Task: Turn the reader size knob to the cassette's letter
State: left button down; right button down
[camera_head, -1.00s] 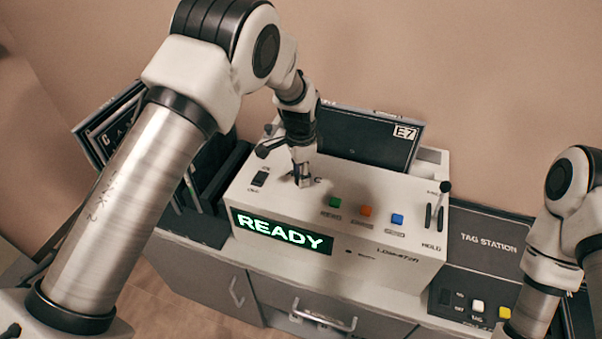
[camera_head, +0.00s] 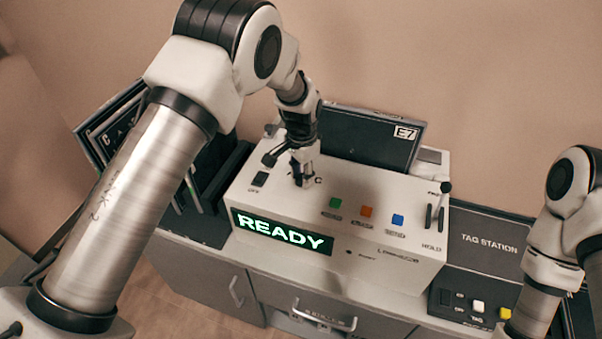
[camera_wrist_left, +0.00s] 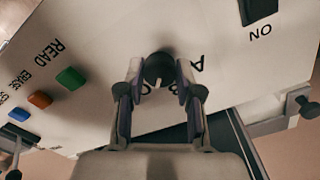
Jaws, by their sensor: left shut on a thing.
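The white reader (camera_head: 330,215) stands on the cabinet top, and its display (camera_head: 281,232) reads READY in green. The dark, round size knob (camera_wrist_left: 158,69) shows in the left wrist view, between the fingertips of my left gripper (camera_wrist_left: 159,75), which is shut on it. Size letters are printed beside the knob; an A is clear and others are partly covered by the fingers. In the head view my left gripper (camera_head: 303,175) hides the knob, with a C just right of it. A dark cassette (camera_head: 365,138) marked E7 stands at the reader's back. My right gripper is out of view.
Green (camera_head: 335,203), orange (camera_head: 366,211) and blue (camera_head: 398,220) buttons lie right of the knob. A switch (camera_head: 260,179) is to its left and a lever (camera_head: 444,188) at the reader's right. A tag station (camera_head: 487,242) adjoins. Dark cassettes (camera_head: 112,128) stand at left.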

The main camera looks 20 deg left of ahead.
pick_arm(q)
jog(key=n, duration=0.4)
jog(key=shift+s+f+n, duration=0.1)
jog(key=shift+f+n, duration=0.1)
jog(key=shift+n, duration=1.7)
jog(key=c, duration=1.1)
grip_release()
jog(key=o, duration=0.3)
jog(key=shift+o, duration=0.2)
jog(key=shift+w, duration=0.2)
